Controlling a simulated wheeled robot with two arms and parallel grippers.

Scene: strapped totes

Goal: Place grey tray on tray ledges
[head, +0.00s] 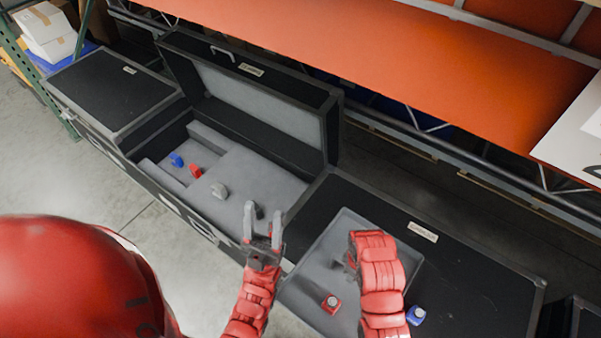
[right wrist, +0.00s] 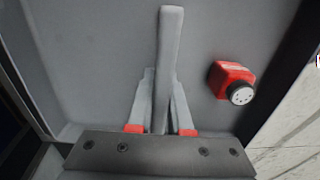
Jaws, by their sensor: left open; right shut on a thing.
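The grey tray (head: 315,262) lies on the closed black case at the right in the head view. My right gripper (right wrist: 158,112) is shut on the tray's upright grey handle (right wrist: 171,45); in the head view my red forearm partly covers this grip. A red item with a round pale cap (right wrist: 234,82) is on the tray, and it also shows in the head view (head: 331,303). My left gripper (head: 263,217) is open and empty, over the near right end of the open black case (head: 165,142). I cannot clearly pick out ledges among its grey inner steps.
Inside the open case are a blue piece (head: 177,159), a red piece (head: 195,171) and a grey piece (head: 219,190). Its raised lid (head: 262,100) stands behind. A blue item (head: 416,315) is beside the tray. Orange shelving (head: 420,70) runs behind the cases.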

